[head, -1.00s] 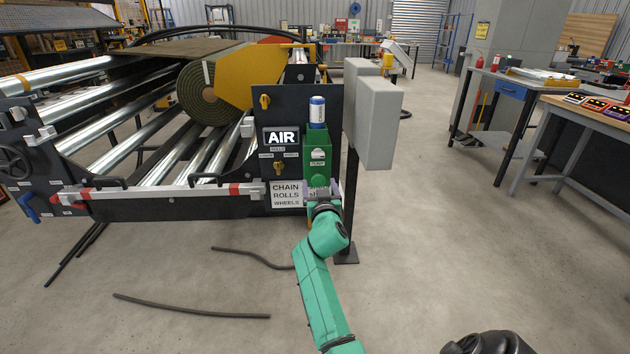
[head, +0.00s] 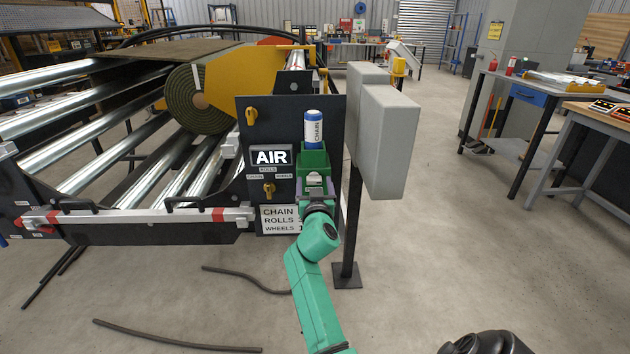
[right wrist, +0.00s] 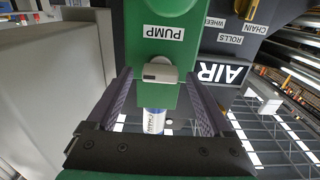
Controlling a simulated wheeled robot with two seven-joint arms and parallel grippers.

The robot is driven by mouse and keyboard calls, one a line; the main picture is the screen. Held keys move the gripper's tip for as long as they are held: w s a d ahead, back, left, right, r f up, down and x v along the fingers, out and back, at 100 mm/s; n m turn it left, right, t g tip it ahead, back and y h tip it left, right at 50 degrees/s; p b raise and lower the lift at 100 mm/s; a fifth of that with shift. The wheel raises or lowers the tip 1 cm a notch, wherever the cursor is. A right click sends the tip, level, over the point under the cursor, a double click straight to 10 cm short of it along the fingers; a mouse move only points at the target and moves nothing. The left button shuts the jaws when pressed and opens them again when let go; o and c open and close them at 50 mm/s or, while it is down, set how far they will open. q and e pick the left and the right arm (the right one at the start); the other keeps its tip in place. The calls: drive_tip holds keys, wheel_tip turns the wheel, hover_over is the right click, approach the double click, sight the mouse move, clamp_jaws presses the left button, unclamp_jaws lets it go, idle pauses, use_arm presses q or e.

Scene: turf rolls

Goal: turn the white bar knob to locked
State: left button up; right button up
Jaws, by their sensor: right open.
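The white bar knob (right wrist: 160,73) sits on the front of the green pump unit (right wrist: 186,20), below the "PUMP" label in the upside-down right wrist view. It also shows as a pale block (head: 314,180) in the head view. My right gripper (right wrist: 163,80) is open, with one finger on each side of the knob and a gap visible on both sides. In the head view my right gripper (head: 316,194) is in front of the green unit and hides its lower part. My left gripper is not in view.
A blue-and-white can labelled "CHAIN" (head: 314,130) tops the green unit. Left of it, the dark panel carries an "AIR" sign (head: 271,158) and yellow knobs (head: 251,116). A grey box on a post (head: 390,140) stands close on the right. Rollers lie at left.

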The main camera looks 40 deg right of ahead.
drive_tip(key=shift+a+r, duration=0.1)
drive_tip(key=shift+c, duration=0.6)
drive_tip(key=shift+s, duration=0.1)
clamp_jaws()
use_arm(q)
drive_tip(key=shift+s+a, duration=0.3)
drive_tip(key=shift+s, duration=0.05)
use_arm(e)
drive_tip(key=shift+n, duration=0.3)
drive_tip(key=n, duration=0.8)
drive_tip(key=shift+a, duration=0.1)
drive_tip(key=n, duration=0.4)
drive_tip(key=shift+p, duration=0.4)
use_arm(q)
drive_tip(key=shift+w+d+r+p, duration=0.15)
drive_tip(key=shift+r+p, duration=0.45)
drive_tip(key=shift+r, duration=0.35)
use_arm(e)
drive_tip(key=n, duration=0.5)
drive_tip(key=shift+n, duration=0.3)
